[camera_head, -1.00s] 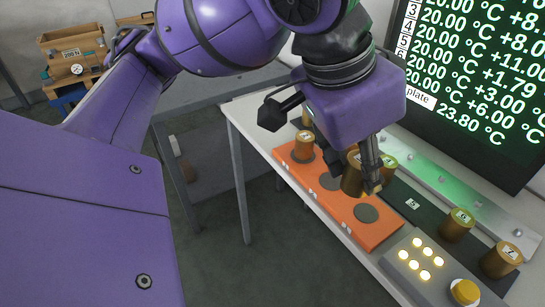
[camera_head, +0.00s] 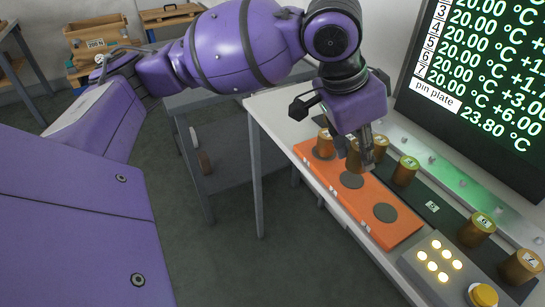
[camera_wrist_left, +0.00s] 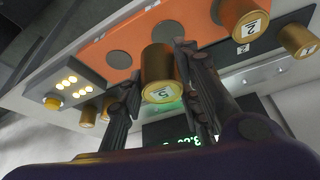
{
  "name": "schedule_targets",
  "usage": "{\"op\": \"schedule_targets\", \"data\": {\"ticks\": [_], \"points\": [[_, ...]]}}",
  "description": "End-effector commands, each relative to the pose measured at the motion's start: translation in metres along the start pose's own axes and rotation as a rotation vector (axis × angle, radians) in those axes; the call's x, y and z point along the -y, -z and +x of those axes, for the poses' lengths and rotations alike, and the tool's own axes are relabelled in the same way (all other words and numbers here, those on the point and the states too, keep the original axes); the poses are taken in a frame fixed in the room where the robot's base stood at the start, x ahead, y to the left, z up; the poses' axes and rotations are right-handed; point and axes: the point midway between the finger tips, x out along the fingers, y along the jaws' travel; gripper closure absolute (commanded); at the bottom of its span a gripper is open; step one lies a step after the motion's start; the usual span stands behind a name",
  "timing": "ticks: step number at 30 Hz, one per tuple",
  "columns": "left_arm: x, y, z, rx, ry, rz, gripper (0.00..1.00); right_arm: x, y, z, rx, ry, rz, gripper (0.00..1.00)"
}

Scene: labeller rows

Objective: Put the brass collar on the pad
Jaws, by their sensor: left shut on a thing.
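My left gripper (camera_head: 367,163) is shut on a brass collar (camera_head: 354,158), whose label reads 5 in the left wrist view (camera_wrist_left: 157,68). The collar hangs close to the middle dark round pad (camera_head: 352,180) of the orange board (camera_head: 364,207). I cannot tell whether it touches the board. The near pad (camera_head: 385,212) is bare. Another brass collar (camera_head: 324,146), labelled 2 in the left wrist view (camera_wrist_left: 240,14), stands on the far pad. My right gripper is not in view.
A dark rail beside the board carries more collars, labelled 4 (camera_head: 405,171), 6 (camera_head: 477,229) and 7 (camera_head: 521,266). Its place 5 (camera_head: 432,206) is empty. A grey box with lit buttons (camera_head: 440,262) stands at the near end. A large screen (camera_head: 480,90) stands behind.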

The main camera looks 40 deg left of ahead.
Motion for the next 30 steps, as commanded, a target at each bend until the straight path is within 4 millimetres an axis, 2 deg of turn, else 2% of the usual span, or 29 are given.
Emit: {"op": "schedule_targets", "data": {"ticks": [3,11,16,28,29,30], "points": [[0.009,0.002,0.016,-0.001,0.000,-0.001,0.99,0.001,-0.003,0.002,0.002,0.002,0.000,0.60],[0.018,0.003,0.033,0.000,0.001,-0.001,0.99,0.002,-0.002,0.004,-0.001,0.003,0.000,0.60],[0.018,-0.007,0.057,0.000,0.001,0.001,0.99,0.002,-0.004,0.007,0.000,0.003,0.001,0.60],[0.018,-0.008,0.060,-0.003,0.002,0.001,0.99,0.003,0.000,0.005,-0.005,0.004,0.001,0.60],[0.018,-0.009,0.061,-0.003,0.002,0.001,0.68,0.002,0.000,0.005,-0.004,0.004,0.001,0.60],[0.018,-0.009,0.061,-0.003,0.002,0.001,0.62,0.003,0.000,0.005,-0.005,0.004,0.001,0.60]]}}
